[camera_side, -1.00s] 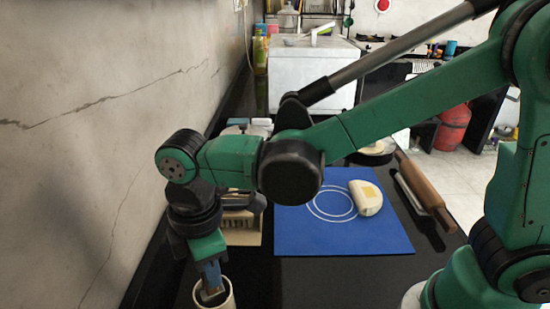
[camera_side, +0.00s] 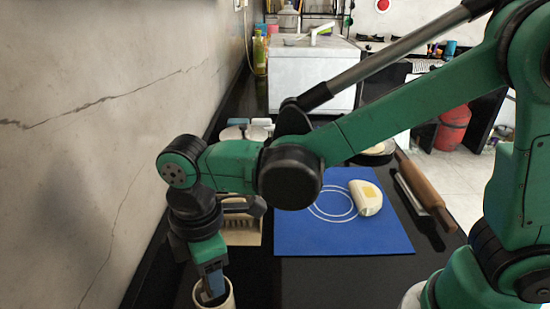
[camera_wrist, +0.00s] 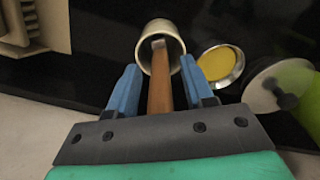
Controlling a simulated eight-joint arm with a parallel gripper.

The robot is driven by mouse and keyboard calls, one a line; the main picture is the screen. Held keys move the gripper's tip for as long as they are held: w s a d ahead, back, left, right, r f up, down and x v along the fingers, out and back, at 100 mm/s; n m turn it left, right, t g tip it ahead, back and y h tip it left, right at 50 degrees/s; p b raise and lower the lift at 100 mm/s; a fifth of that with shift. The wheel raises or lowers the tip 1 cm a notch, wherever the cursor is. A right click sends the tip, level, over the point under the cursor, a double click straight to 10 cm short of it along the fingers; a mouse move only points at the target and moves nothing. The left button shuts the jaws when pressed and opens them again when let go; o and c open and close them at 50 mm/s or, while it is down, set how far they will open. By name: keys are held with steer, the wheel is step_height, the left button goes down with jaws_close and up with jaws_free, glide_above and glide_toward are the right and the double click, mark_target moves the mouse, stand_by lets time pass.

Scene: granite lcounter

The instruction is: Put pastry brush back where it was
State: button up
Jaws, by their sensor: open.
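The pastry brush (camera_wrist: 160,92) shows in the wrist view as a brown wooden handle with a pale end inside the mouth of a cream cup (camera_wrist: 172,27). The handle runs between the two blue fingers of my gripper (camera_wrist: 160,65), with a gap visible on each side. My gripper is open. In the side view my gripper (camera_side: 212,290) points down into the same cup (camera_side: 226,302) at the bottom edge. There the brush cannot be made out behind the fingers.
Close by in the wrist view are a metal bowl with yellow contents (camera_wrist: 218,63), a glass lid (camera_wrist: 262,95) and a pale slotted holder (camera_wrist: 32,25). A blue mat (camera_side: 330,240) with dough (camera_side: 366,198) and a rolling pin (camera_side: 424,190) lie to the right. The wall is close on the left.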

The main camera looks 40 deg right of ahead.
stand_by(0.3)
steer(key=shift+r, duration=3.05)
steer(key=s+d+m+t, duration=0.1)
steer(key=d+m+t, duration=0.6)
steer(key=d+m, duration=0.8)
steer(key=d, duration=0.4)
steer(key=shift+d+f, duration=0.2)
steer(key=shift+f, duration=0.2)
